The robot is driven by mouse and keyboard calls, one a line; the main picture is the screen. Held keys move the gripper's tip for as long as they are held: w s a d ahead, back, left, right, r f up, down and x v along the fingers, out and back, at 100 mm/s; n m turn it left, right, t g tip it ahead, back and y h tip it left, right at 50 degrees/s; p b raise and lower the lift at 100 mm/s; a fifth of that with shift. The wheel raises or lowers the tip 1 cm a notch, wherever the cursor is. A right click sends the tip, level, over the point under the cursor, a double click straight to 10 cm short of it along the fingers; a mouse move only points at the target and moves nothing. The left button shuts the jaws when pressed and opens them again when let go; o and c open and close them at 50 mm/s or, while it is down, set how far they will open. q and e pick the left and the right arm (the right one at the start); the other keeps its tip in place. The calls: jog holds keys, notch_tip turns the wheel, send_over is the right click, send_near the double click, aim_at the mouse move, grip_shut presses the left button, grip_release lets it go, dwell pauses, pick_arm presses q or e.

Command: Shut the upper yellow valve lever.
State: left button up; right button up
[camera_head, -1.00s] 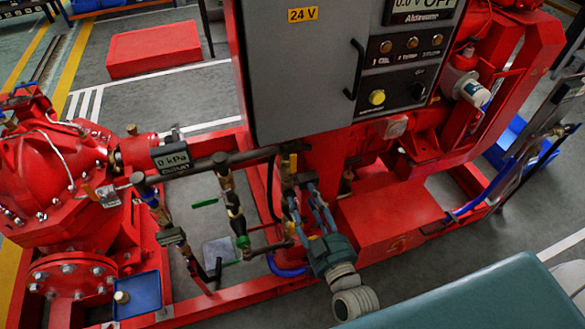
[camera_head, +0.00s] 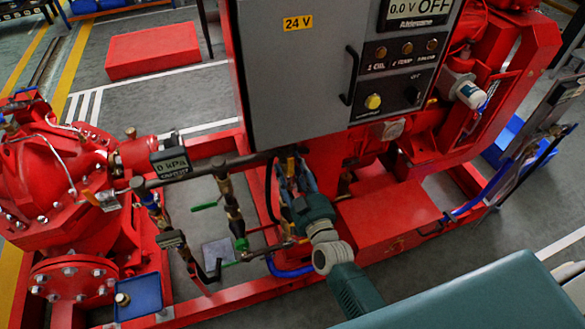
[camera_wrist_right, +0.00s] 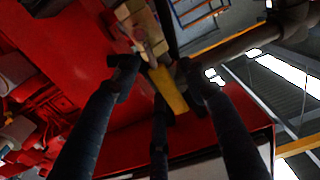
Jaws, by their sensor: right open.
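The upper yellow valve lever (camera_head: 291,164) is a small upright yellow tab below the grey control box, at the right end of the dark horizontal pipe. My right gripper (camera_head: 292,178) is at this lever, its blue-grey fingers partly covering the valve. In the right wrist view, the lever (camera_wrist_right: 170,91) is a flat yellow strip on a brass valve body (camera_wrist_right: 140,27). The open fingers of the right gripper (camera_wrist_right: 156,74) reach around it, one to each side and one below. I cannot tell whether any finger touches it. My left gripper is not in view.
The grey control box (camera_head: 290,85) stands just above the valve. A dark pipe (camera_head: 205,170) runs left to the 0 kPa gauge (camera_head: 172,163). Vertical pipes with a green lever (camera_head: 206,206) stand to the left. The red base frame (camera_head: 385,215) lies to the right.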

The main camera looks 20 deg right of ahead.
grip_shut()
jog(key=shift+d, duration=0.1)
jog(key=d+f+m+b, duration=0.4)
jog(key=f+m+b, duration=0.2)
jog(key=m, duration=1.1)
jog(key=shift+d+b, duration=0.4)
jog(key=shift+b, duration=0.35)
jog(key=shift+m, duration=0.3)
grip_release()
